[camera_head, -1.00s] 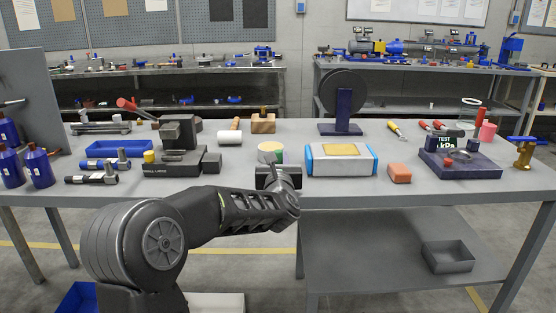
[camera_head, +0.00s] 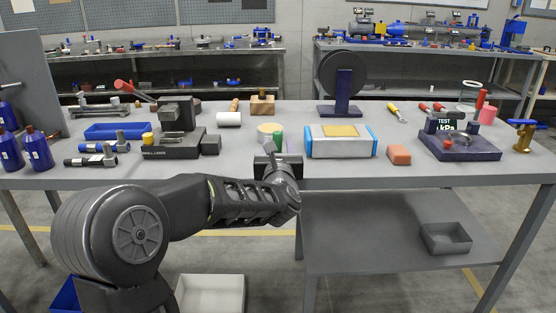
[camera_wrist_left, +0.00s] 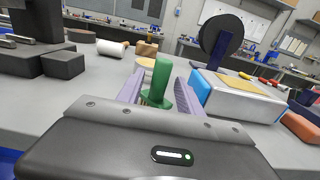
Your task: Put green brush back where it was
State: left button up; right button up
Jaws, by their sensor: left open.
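The green brush (camera_head: 278,140) stands upright near the front edge of the table, just in front of a round tan disc (camera_head: 266,127). In the left wrist view the green brush (camera_wrist_left: 160,82) has a green handle and a wider green base with pale bristles below. My left gripper (camera_head: 278,152) is at the table's front edge. In the left wrist view its two purple fingers (camera_wrist_left: 158,88) are open, one on each side of the brush. The gripper body hides the brush's lower end. My right gripper is not in view.
A blue-and-silver box (camera_head: 340,148) stands close to the right of the gripper, with an orange block (camera_head: 399,154) beyond it. A dark vise-like block (camera_head: 178,140) and a white roll (camera_head: 229,119) are to the left. A black wheel on a stand (camera_head: 343,82) is behind.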

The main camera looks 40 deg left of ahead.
pick_arm(q)
jog(key=v, duration=0.7)
jog(key=shift+s+d, duration=0.2)
jog(key=shift+s, duration=0.1)
dwell(0.4)
